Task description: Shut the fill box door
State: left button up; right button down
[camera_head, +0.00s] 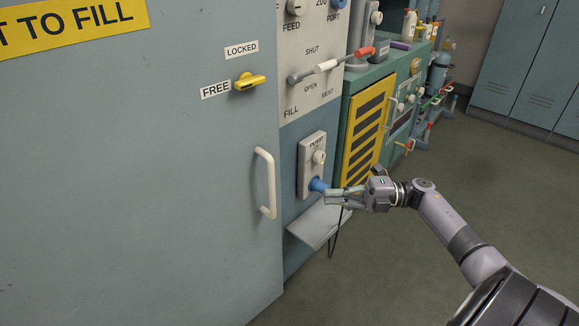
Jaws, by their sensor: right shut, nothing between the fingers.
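The fill box door (130,190) is a large grey-blue panel that fills the left of the view. It has a pale vertical handle (267,183) near its right edge. A yellow latch (249,81) lies level beside the FREE label, below the LOCKED label. I cannot tell whether the door sits fully flush in its frame. My right gripper (328,197) is shut and empty, to the right of the handle and apart from it. Its tips are close to a blue knob (318,185); contact is unclear. My left gripper is not in view.
A control panel (310,100) with knobs, a red-tipped lever (360,52) and a pump switch box (312,165) adjoins the door. A small grey shelf (315,226) juts out below. A green cabinet (375,75) stands behind. The floor (400,270) is clear.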

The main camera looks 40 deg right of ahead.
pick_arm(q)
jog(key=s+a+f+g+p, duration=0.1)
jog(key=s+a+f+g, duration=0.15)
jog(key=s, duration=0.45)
pick_arm(e)
jog(key=s+r+h, duration=0.1)
jog(key=s+r, duration=0.1)
send_near(267, 184)
jog(key=s+a, duration=0.1)
jog(key=a, duration=0.3)
jog(key=w+b, duration=0.1)
jog(key=w, duration=0.2)
jog(key=shift+w+f+m+t+b, duration=0.2)
jog(key=shift+w+m+t+b, duration=0.1)
jog(key=shift+t+b, duration=0.1)
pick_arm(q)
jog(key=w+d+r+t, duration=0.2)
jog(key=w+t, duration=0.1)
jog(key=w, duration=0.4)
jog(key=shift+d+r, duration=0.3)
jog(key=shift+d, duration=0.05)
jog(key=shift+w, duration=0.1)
